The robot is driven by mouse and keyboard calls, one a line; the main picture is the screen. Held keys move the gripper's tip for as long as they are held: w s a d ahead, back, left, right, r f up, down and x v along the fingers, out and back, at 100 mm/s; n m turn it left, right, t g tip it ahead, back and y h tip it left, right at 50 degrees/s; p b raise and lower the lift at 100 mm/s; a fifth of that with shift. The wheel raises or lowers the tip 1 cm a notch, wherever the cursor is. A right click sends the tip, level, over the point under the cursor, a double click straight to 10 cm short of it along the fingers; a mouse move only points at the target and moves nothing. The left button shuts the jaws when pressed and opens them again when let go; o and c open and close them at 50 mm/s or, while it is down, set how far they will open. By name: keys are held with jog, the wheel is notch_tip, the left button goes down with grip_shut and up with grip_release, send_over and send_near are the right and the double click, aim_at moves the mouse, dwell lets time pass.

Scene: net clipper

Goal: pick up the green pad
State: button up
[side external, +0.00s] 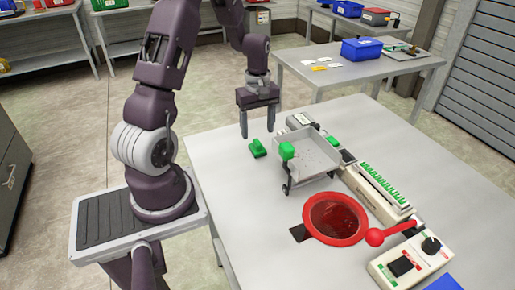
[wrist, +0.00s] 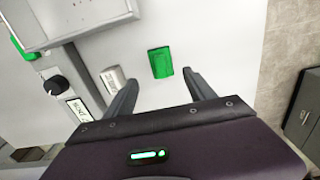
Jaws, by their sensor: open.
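The green pad (side external: 257,148) is a small block lying on the light grey table (side external: 223,160), near its far left edge. It also shows in the wrist view (wrist: 160,62), lying beyond my fingertips and between their lines. My gripper (side external: 258,134) points down above the table by the pad, with its two fingers apart. In the wrist view my open gripper (wrist: 162,80) has nothing between its fingers. The pad is not gripped. The exact height of the fingertips above the table is hard to tell.
A grey metal tray (side external: 318,160) with a green knob (side external: 287,150) stands right of the pad. The table left of the pad is clear.

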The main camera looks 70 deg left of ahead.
aim_at(257, 141)
jog(key=f, duration=0.5)
jog(key=shift+s+d+f, duration=0.2)
jog(key=shift+d, duration=0.2)
grip_shut()
jog(key=shift+r, duration=0.15)
